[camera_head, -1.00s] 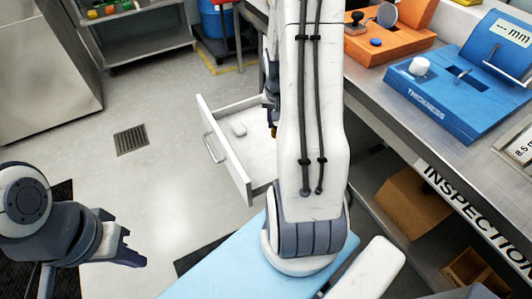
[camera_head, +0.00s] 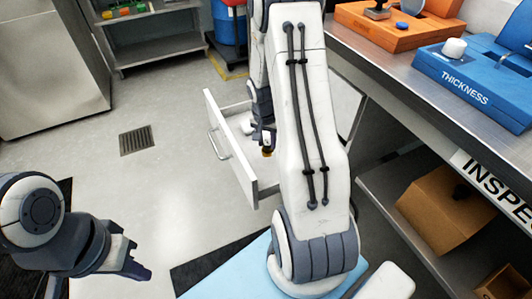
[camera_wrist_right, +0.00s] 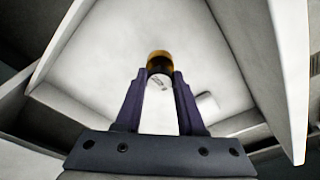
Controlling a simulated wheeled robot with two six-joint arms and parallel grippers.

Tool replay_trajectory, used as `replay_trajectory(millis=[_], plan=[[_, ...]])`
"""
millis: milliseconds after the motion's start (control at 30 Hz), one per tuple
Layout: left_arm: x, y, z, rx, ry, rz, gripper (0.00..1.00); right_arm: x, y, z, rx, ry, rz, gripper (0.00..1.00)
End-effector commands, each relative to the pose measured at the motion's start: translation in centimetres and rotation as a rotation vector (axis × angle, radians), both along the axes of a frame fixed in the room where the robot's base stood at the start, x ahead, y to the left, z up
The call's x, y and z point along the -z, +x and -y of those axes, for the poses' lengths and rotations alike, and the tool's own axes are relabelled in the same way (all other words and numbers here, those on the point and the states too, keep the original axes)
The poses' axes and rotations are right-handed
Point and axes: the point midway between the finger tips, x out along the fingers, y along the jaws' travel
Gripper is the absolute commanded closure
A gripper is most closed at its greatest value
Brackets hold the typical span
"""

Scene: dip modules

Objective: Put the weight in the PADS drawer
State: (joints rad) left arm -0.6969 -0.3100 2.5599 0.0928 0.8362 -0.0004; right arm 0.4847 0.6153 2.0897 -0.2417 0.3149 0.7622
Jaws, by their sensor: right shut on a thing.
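The weight (camera_wrist_right: 159,63) is a small brass-coloured cylinder with a pale end; it also shows in the head view (camera_head: 267,153). My right gripper (camera_wrist_right: 160,78) is shut on it and holds it over the open drawer. The drawer (camera_head: 232,150) is white with a bar handle, pulled out from under the bench; its walls show in the right wrist view (camera_wrist_right: 268,75). No PADS label is readable. My right arm hides part of the drawer. My left gripper (camera_head: 140,258) is empty, its fingers apart, at the lower left, away from the drawer.
A small white block (camera_wrist_right: 207,103) lies on the drawer floor beside the weight in the wrist view. The bench at right carries a blue THICKNESS fixture (camera_head: 460,75) and an orange fixture (camera_head: 385,25). A cardboard box (camera_head: 440,205) sits on the lower shelf. The floor left of the drawer is clear.

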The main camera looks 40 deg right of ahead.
Motion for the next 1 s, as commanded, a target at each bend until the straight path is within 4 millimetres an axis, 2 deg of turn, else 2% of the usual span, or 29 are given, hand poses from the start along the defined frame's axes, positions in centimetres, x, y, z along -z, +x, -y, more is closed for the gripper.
replay_trajectory(millis=[167, 300, 400, 767, 800, 867, 1000], plan=[[0.6, 0.0, 0.0, 0.0, 0.0, 0.0, 1.0, 1.1, 0.4, -0.2, -0.001, -0.001, -0.001, 1.0], [1.7, 0.0, 0.0, 0.0, 0.0, 0.0, 1.0, 3.4, 0.3, -0.2, 0.0, 0.001, -0.003, 1.0], [2.0, 0.0, 0.0, 0.0, 0.0, 0.0, 1.0, 4.3, 0.4, -0.2, 0.0, -0.001, -0.001, 1.0], [2.3, 0.0, 0.0, 0.0, 0.0, 0.0, 1.0, 4.6, 0.4, -0.2, 0.0, -0.001, 0.001, 1.0], [2.2, 0.0, 0.0, 0.0, 0.0, 0.0, 1.0, 4.6, 0.3, -0.2, 0.0, 0.0, 0.0, 0.54], [2.1, 0.0, 0.0, 0.0, 0.0, 0.0, 1.0, 4.5, 0.3, -0.2, 0.0, 0.0, 0.0, 0.32], [2.1, 0.0, 0.0, 0.0, 0.0, 0.0, 1.0, 4.5, 0.3, -0.2, 0.0, 0.0, 0.0, 0.32]])
